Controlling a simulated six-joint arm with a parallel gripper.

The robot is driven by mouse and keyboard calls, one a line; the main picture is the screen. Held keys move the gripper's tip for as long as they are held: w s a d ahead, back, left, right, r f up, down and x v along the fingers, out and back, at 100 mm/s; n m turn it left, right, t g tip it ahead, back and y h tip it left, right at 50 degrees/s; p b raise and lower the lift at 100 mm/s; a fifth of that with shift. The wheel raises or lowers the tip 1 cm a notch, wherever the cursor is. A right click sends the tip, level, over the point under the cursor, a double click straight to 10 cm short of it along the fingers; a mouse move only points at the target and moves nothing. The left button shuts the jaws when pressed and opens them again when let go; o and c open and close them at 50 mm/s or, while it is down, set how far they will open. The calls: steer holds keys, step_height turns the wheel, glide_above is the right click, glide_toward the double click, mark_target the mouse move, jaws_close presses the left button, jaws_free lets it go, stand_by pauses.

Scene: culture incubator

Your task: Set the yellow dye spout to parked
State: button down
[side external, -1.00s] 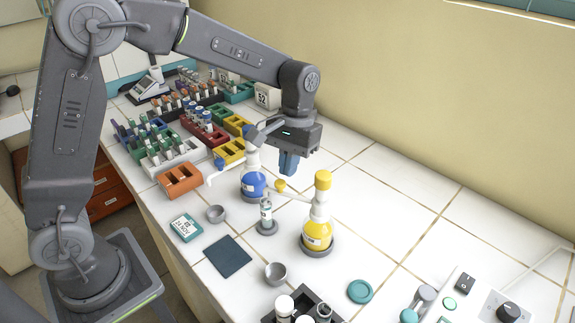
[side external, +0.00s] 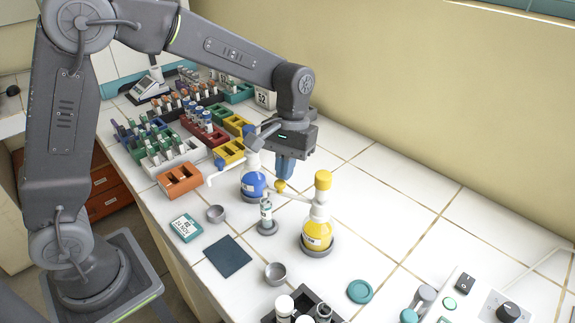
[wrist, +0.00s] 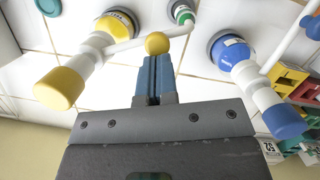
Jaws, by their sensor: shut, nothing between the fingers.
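The yellow dye bottle (side external: 318,234) stands upright in a grey round base on the tiled bench, with a yellow cap on top.
A blue dye bottle (side external: 253,182) stands just left of my gripper, with its own white spout. Coloured tube racks (side external: 180,180) fill the bench further left. Small grey bowls (side external: 275,273) and a dark mat (side external: 228,256) lie in front.

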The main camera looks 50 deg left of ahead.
steer(key=shift+s, duration=0.15)
steer(key=s+n, duration=0.2)
steer(key=n, duration=0.1)
steer(key=shift+s+d+h, duration=0.1)
steer(key=shift+d+h, duration=0.3)
steer(key=s+d+n+t+h, duration=0.1)
steer(key=s+d+n, duration=0.3)
steer(key=n, duration=0.4)
steer(key=shift+s+d+t, duration=0.15)
steer(key=shift+d+t, duration=0.25)
steer(key=shift+d, duration=0.25)
steer(key=w+a+r, duration=0.1)
steer(key=a+r, duration=0.5)
steer(key=r, duration=0.4)
steer(key=shift+r, duration=0.3)
